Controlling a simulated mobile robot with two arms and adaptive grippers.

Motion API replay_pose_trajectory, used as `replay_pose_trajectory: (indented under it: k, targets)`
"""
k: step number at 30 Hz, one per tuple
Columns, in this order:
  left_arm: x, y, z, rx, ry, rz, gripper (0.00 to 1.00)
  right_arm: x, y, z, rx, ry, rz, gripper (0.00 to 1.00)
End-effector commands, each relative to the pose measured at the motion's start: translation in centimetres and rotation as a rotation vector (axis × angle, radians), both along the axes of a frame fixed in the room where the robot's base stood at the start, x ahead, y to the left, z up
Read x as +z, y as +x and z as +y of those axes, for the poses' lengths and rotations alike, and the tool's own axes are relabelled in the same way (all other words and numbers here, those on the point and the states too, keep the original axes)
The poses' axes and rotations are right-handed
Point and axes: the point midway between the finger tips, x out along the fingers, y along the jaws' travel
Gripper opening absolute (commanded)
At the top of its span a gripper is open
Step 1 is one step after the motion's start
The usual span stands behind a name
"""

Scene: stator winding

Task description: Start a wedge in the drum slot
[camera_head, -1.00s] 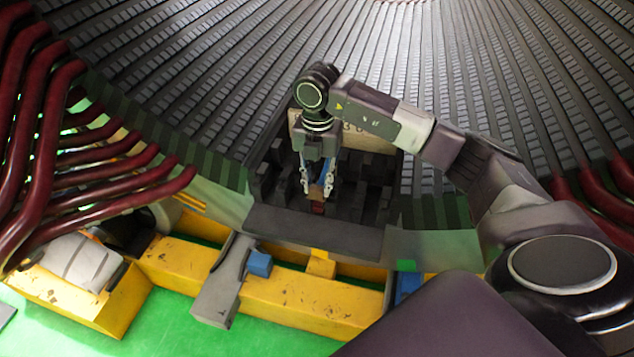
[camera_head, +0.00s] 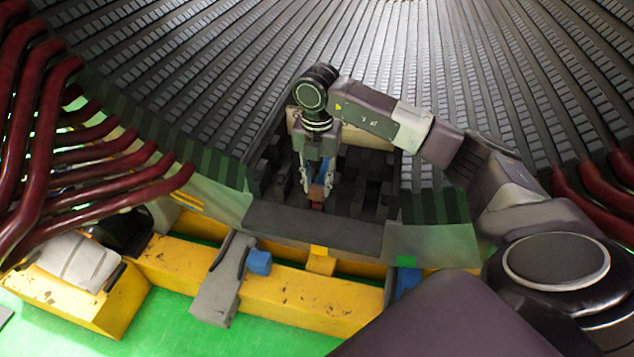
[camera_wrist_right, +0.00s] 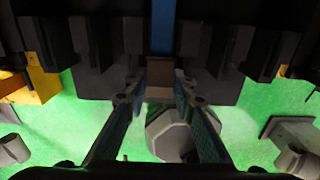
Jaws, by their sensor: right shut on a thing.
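The wedge looks like a small brown piece (camera_wrist_right: 159,76) between the fingertips of my right gripper (camera_wrist_right: 160,92) in the right wrist view. In the head view, my right gripper (camera_head: 317,185) points down at the drum's near edge, shut on the wedge, whose reddish-brown end (camera_head: 317,204) shows below the fingers. The drum (camera_head: 480,90) is a large dark slotted surface. A blue strip (camera_wrist_right: 162,28) runs in line with the wedge between dark teeth. I cannot tell whether the wedge's tip is inside the slot. My left gripper is out of view.
A flat grey plate (camera_head: 312,230) lies just in front of the gripper. Yellow beams (camera_head: 300,303) with a grey bracket (camera_head: 222,280) stand above the green floor (camera_head: 180,325). Dark red bars (camera_head: 40,150) crowd the left. A beige block (camera_head: 365,134) sits behind the gripper.

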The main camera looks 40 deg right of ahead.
Motion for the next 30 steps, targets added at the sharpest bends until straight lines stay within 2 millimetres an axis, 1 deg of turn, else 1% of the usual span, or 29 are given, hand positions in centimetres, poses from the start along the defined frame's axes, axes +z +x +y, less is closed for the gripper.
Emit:
replay_pose_trajectory:
  k: [11,20,30]
  targets:
    - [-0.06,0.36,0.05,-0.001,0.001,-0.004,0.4,-0.03,-0.01,0.01,0.0,0.0,0.0,0.0]
    - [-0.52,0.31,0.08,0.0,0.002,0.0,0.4,-0.23,0.0,0.0,0.0,0.0,0.0,0.0]
    - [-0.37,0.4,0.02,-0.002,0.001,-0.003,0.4,-0.25,0.12,-0.14,-0.001,0.0,0.0,0.0]
